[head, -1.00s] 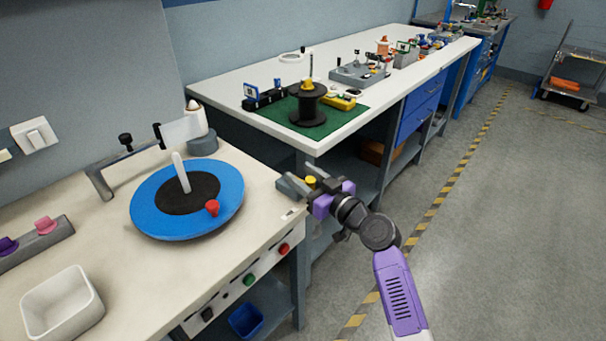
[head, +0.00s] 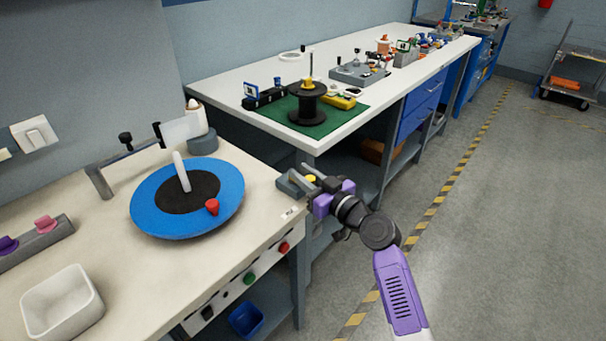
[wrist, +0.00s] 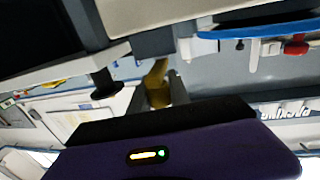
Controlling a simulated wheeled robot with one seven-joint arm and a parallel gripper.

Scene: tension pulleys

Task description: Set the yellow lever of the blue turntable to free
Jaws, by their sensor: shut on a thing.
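The blue turntable (head: 150,207) lies on the near bench, with a black centre, a white upright peg and a red knob on its disc. Its blue edge also shows at the upper right of the wrist view (wrist: 270,29). The yellow lever (head: 311,178) sits by a grey block at the bench's right front corner. My gripper (head: 309,176) is shut on the yellow lever. In the wrist view the yellow lever (wrist: 157,88) stands between the two fingers. The fingers hide part of it, and its exact setting cannot be read.
The grey block (head: 290,186) is just left of my fingers. A white bin (head: 62,302) stands on the near bench's left. The second bench (head: 350,125) lies behind my gripper with a black spool (head: 307,103). The floor at right is clear.

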